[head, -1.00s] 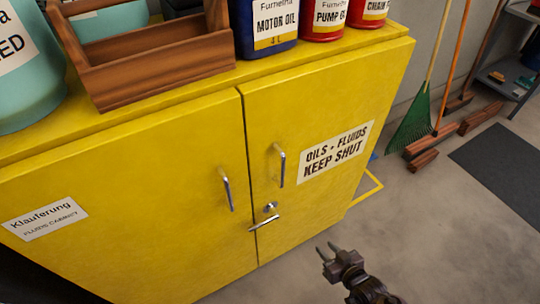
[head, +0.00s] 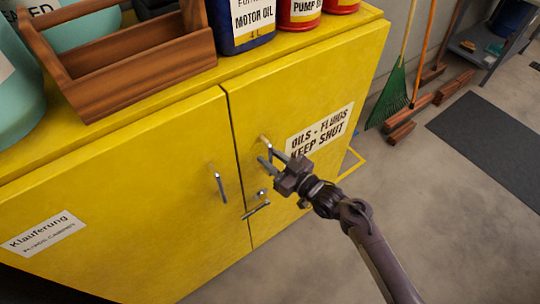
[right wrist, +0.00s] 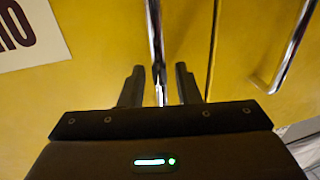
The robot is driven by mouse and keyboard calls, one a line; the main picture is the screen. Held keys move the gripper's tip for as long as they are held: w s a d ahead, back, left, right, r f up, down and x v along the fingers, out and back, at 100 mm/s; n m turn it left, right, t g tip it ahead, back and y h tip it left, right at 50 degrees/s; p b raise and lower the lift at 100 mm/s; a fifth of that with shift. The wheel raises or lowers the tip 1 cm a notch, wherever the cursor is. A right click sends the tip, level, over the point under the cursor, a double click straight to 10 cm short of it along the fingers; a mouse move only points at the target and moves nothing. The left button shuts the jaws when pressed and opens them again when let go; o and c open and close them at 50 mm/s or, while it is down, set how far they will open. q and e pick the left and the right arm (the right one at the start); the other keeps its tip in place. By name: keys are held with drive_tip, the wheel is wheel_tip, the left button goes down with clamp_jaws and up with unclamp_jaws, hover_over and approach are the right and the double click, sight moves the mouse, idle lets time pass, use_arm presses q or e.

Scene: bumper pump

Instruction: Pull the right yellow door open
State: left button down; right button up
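The right yellow door (head: 305,95) is shut, level with the left door (head: 130,170). Its upright metal handle (head: 267,148) is partly hidden by my right gripper (head: 269,158) in the head view. In the right wrist view the handle (right wrist: 156,40) runs down between the two dark fingers of my right gripper (right wrist: 158,84). Gaps show on both sides of the handle, so the gripper is open around it and not closed on it. A small latch lever (head: 256,210) with a round lock sits below the handle. My left gripper is out of view.
The left door's handle (head: 218,186) is close by on the left and also shows in the right wrist view (right wrist: 286,60). A wooden tool carrier (head: 130,60) and a blue motor oil can (head: 240,25) stand on top.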

drive_tip(key=shift+w+a, duration=0.15)
drive_tip(key=shift+c, duration=0.3)
clamp_jaws()
